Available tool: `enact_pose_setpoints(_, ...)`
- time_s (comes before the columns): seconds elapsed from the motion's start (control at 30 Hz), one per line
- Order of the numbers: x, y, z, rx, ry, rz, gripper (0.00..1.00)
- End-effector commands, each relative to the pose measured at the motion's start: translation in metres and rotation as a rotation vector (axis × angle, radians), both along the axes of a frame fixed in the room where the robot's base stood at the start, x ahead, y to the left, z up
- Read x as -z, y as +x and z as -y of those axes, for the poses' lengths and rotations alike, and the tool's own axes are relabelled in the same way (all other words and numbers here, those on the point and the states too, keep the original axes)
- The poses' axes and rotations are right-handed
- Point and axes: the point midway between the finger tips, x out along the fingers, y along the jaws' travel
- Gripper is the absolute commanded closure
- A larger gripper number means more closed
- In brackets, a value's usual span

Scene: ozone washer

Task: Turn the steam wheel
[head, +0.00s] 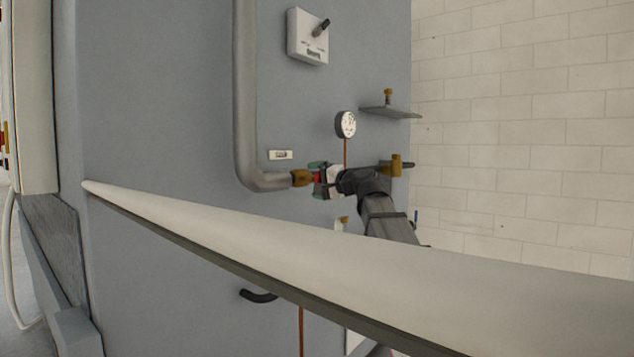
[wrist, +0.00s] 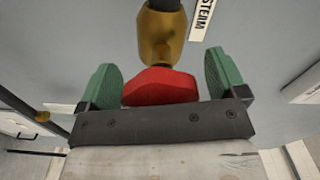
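The red steam wheel (wrist: 160,86) sits below a brass fitting (wrist: 165,35) in the wrist view, with a "STEAM" label (wrist: 203,18) beside the pipe. My gripper (wrist: 168,80) is open, its two green fingers on either side of the wheel. A gap shows between the wheel and the right finger; at the left finger I cannot tell if they touch. The lower part of the wheel is hidden behind my gripper's dark front edge.
A grey pipe (head: 247,90) runs down the blue-grey panel (head: 160,130). A round gauge (head: 346,124), a small shelf (head: 390,112) and a brass valve (head: 396,166) are close to my arm. A long pale board (head: 300,236) crosses the foreground. A white control box (head: 307,37) is higher up.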

Motion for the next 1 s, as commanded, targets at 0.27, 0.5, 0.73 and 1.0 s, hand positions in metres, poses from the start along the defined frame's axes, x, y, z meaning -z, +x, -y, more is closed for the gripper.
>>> enact_pose_setpoints(0.27,0.001,-0.019,0.023,0.002,0.0,0.001,0.09)
enact_pose_setpoints(0.5,0.001,-0.047,0.059,0.002,0.0,0.001,0.09)
enact_pose_setpoints(0.73,0.001,-0.063,0.08,0.001,0.0,0.0,0.09)
enact_pose_setpoints(1.0,0.0,-0.067,0.086,0.0,0.0,0.0,0.09)
